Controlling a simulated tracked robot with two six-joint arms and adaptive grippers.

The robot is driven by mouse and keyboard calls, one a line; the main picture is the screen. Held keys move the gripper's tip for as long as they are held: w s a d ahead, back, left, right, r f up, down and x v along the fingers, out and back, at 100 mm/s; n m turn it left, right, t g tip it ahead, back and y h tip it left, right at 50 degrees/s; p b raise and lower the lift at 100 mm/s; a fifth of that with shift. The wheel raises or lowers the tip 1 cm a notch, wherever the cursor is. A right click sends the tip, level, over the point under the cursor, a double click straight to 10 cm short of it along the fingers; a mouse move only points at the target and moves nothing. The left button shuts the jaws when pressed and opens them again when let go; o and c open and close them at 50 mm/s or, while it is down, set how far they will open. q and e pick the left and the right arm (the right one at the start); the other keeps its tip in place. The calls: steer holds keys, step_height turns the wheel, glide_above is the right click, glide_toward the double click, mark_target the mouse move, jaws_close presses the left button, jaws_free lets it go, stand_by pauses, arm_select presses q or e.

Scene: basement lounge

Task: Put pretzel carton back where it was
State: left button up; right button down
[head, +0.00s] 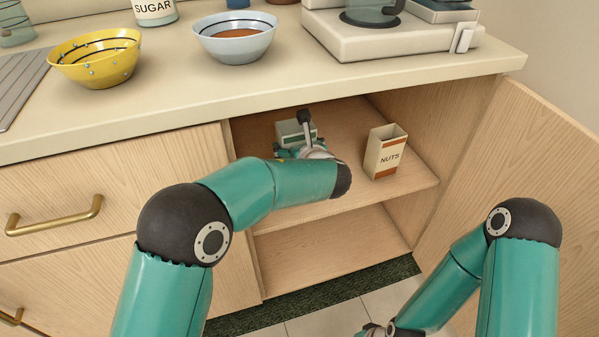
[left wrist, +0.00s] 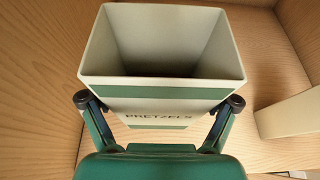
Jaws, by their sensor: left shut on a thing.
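The pretzel carton (head: 286,130) is pale with green bands and is inside the open cupboard, over the upper shelf (head: 355,197). In the left wrist view the carton (left wrist: 163,92) looks upright, with its open top towards the camera. Its label reads PRETZELS. My left gripper (head: 301,138) is shut on it, with a finger on either side (left wrist: 159,103). My left forearm hides part of the carton in the head view, and I cannot tell whether its bottom touches the shelf.
A nuts carton (head: 381,157) stands on the shelf to the right, apart from the pretzel carton; it also shows in the left wrist view (left wrist: 291,115). The open door (head: 515,180) bounds the right. Bowls, one yellow (head: 92,62), stand on the counter (head: 165,93) above.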

arm_select(q)
steer(key=f, duration=0.3)
steer(key=shift+d+b, duration=0.25)
steer(key=shift+b, duration=0.15)
steer(key=shift+f+b, duration=0.75)
steer(key=shift+f, duration=1.3)
steer(key=shift+f, duration=0.2)
steer(key=o, duration=1)
steer(key=shift+r, duration=0.15)
